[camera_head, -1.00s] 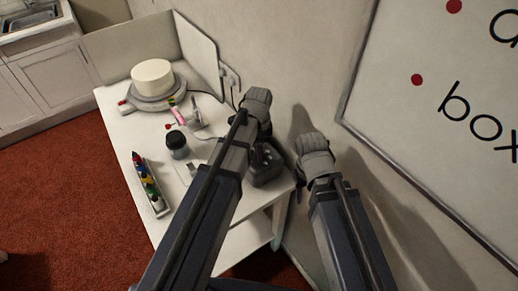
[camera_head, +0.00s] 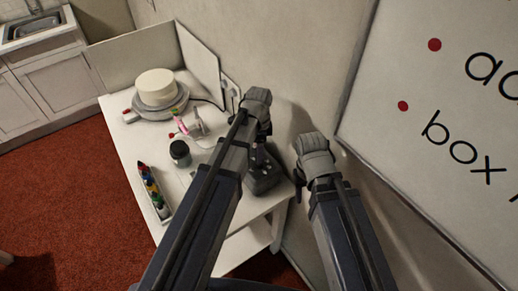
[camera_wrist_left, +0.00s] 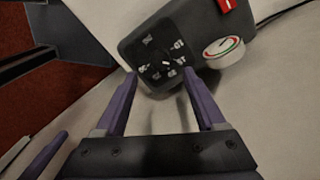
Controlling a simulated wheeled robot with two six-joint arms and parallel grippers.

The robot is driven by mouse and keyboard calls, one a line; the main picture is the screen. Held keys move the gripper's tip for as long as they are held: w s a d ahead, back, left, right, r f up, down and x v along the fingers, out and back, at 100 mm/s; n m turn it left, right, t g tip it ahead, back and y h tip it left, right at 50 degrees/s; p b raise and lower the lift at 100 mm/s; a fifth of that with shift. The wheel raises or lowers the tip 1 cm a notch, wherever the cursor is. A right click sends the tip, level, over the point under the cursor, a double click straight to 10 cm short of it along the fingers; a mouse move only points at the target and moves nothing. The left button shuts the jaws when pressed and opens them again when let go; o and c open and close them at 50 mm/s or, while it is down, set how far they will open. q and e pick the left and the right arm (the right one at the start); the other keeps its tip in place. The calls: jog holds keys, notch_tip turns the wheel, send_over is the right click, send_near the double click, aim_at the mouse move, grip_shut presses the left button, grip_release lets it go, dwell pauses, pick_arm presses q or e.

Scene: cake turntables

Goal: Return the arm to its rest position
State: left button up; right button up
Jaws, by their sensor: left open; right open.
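My left gripper (camera_wrist_left: 160,73) shows in the left wrist view with its two purple fingers apart and nothing between them. A dark grey device (camera_wrist_left: 185,30) with a dial, a gauge and a red switch is just beyond the fingertips; I cannot tell whether they touch it. In the head view my left arm reaches over the table, and its fingers are hidden behind the arm. My right gripper (camera_head: 299,180) is at the end of my right arm, near the wall and right of the table; its fingers are small and dark, and I see nothing held.
The white table (camera_head: 128,140) carries a white cake (camera_head: 156,86) on a turntable (camera_head: 165,108), a dark-lidded jar (camera_head: 180,153), a tray of coloured bottles (camera_head: 152,192) and the dark device (camera_head: 264,178). A whiteboard (camera_head: 440,105) hangs on the right wall. Red carpet (camera_head: 70,210) is clear at left.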

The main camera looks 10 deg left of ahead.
pick_arm(q)
notch_tip(320, 180, up, 2)
jog(key=shift+p, duration=0.55)
pick_arm(e)
jog(key=shift+r, duration=0.95)
pick_arm(q)
jog(key=shift+f, duration=0.1)
jog(key=s+d+f+n+b, duration=0.1)
jog(key=s+d+n, duration=0.1)
jog(key=s+n, duration=0.3)
jog(key=s+d+f+n+y+b, duration=0.1)
jog(key=s+d+n, duration=0.2)
jog(key=s+n, duration=0.3)
jog(key=s, duration=0.4)
jog(key=shift+d+f+b, duration=0.15)
jog(key=shift+d+b, duration=0.1)
jog(key=shift+b, duration=0.05)
pick_arm(e)
notch_tip(320, 180, down, 2)
jog(key=shift+f, duration=0.25)
pick_arm(q)
jog(key=shift+s+a, duration=0.1)
pick_arm(e)
jog(key=shift+a, duration=0.1)
